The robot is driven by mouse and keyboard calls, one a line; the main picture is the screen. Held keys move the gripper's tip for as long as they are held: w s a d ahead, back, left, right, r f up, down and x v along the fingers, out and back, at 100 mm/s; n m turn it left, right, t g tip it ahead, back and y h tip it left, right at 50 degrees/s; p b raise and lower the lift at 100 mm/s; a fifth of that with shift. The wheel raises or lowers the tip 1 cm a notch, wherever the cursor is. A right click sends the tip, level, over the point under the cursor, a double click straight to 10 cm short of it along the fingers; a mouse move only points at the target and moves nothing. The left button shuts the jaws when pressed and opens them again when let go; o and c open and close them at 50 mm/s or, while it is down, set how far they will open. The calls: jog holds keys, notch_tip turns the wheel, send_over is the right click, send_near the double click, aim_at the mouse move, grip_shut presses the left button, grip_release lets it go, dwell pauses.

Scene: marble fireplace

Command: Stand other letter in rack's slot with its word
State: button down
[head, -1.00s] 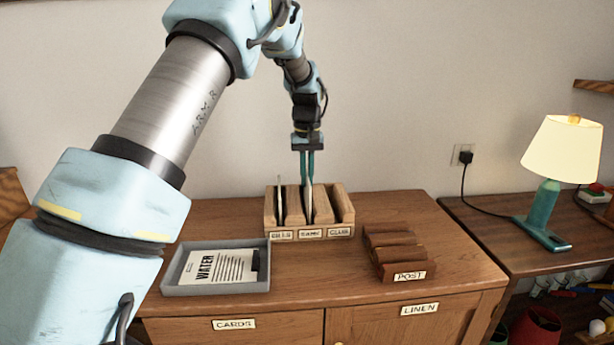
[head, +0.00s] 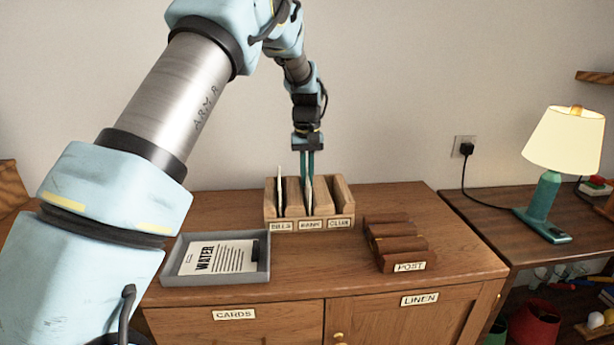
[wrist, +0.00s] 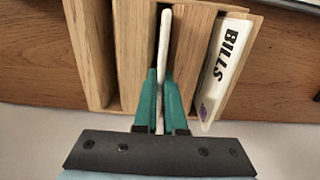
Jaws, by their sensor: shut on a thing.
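The wooden rack (head: 344,205) stands at the back of the cabinet top, with slots labelled BILLS, BANK and CLUB from left to right. My gripper (head: 308,178) points down over the middle BANK slot and is shut on a pale letter (head: 309,198). The letter stands upright with its lower part between the slot walls. The wrist view shows its thin edge (wrist: 164,45) between the two teal fingers. Its printing is hidden. Another letter (head: 280,190) stands in the BILLS slot, and the wrist view shows its word BILLS (wrist: 228,62). The CLUB slot looks empty.
A grey tray (head: 215,279) at the front left holds a sheet marked WATER (head: 220,257). A dark wooden rack labelled POST (head: 395,243) stands at the right. Clear wood lies between them. A lit lamp (head: 563,140) stands on the lower right table.

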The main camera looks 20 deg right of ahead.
jog(key=c, duration=0.9)
grip_release()
jog(key=shift+r, duration=0.1)
jog(key=shift+r+p, duration=3.45)
jog(key=shift+r, duration=1.05)
